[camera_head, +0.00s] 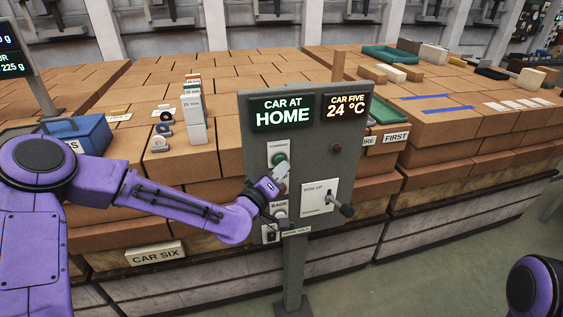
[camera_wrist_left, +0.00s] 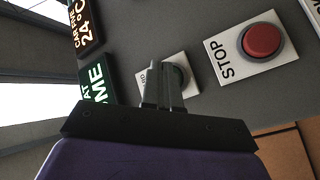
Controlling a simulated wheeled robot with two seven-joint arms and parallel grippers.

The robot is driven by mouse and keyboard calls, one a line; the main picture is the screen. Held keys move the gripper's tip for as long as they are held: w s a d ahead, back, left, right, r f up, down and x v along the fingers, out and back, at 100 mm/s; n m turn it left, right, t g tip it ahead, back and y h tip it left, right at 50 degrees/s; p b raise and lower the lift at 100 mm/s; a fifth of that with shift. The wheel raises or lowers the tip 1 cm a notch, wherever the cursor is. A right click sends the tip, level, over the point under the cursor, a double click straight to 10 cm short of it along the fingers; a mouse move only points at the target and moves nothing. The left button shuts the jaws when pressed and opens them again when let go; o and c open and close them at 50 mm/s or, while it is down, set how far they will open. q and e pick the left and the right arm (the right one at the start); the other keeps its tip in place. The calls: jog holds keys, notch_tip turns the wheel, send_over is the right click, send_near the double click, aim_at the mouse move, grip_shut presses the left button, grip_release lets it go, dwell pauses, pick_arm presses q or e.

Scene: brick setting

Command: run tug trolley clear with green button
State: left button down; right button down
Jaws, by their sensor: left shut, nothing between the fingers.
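The green button (camera_head: 279,159) sits on a white plate on the grey control panel, below the lit display reading CAR AT HOME (camera_head: 282,113). My left gripper (camera_head: 281,178) is shut and empty, just below and in front of that button. In the left wrist view, my closed fingers (camera_wrist_left: 163,85) overlap the green button (camera_wrist_left: 181,77) and partly hide it and its plate's lettering. Whether they touch it I cannot tell. The red STOP button (camera_wrist_left: 263,40) stands clear in the wrist view. The tug trolley cannot be made out. My right gripper is out of view.
A lever plate (camera_head: 318,197) with a dark-knobbed handle (camera_head: 346,210) sticks out right of my left gripper. A BACK plate (camera_head: 279,206) is just below it. Stacked bricks (camera_head: 100,150) fill the space behind the panel. Open floor (camera_head: 440,250) lies at the lower right.

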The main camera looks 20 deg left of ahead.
pick_arm(q)
jog(key=shift+w+a, duration=0.25)
jog(key=shift+w, duration=0.15)
dwell(0.3)
jog(key=shift+s+d, duration=0.5)
jog(key=shift+s, duration=0.25)
